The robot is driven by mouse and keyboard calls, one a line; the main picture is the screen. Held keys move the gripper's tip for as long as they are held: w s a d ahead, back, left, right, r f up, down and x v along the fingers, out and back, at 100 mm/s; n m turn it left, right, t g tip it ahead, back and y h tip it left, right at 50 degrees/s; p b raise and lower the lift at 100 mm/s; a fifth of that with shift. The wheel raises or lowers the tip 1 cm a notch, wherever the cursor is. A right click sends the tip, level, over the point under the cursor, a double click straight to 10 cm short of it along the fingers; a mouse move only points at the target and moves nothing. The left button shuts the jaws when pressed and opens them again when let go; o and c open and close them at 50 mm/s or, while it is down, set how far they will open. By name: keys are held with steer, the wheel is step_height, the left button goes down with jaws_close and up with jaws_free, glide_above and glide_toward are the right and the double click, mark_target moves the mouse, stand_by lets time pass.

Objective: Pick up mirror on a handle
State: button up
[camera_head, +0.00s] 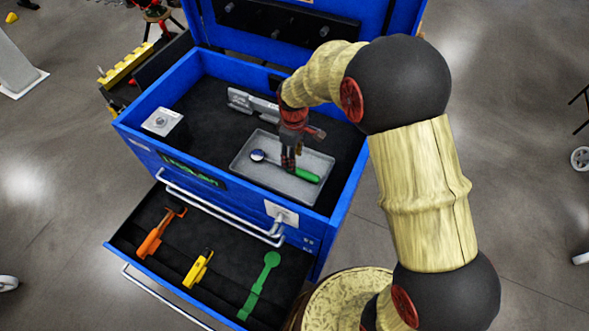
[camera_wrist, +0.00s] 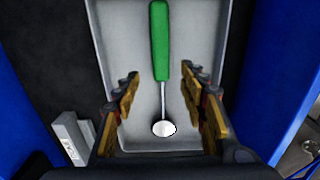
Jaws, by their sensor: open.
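The mirror on a handle (camera_head: 306,174) lies in a grey tray (camera_head: 246,167) inside the top of the blue tool chest. It has a green handle (camera_wrist: 160,45), a thin metal shaft and a round mirror head (camera_wrist: 164,128). My gripper (camera_head: 289,162) points down over the tray and partly covers the shaft in the head view. In the wrist view my gripper (camera_wrist: 167,90) is open, with one finger on each side of the shaft and lower handle. A gap shows on both sides, and nothing is held. I cannot tell the exact height of the fingertips above the tray.
The blue chest's walls (camera_head: 345,195) surround the top compartment. A grey block (camera_head: 252,103) lies behind the tray, and a small white plate (camera_head: 161,121) sits at left. Below, an open drawer holds orange (camera_head: 157,235), yellow (camera_head: 198,269) and green (camera_head: 262,278) tools. The raised lid stands behind.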

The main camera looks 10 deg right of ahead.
step_height(320, 180, down, 6)
steer(key=shift+s+r+b, duration=0.1)
steer(key=shift+b, duration=0.2)
steer(key=shift+c, duration=1.1)
steer(key=c, duration=0.8)
jaws_close()
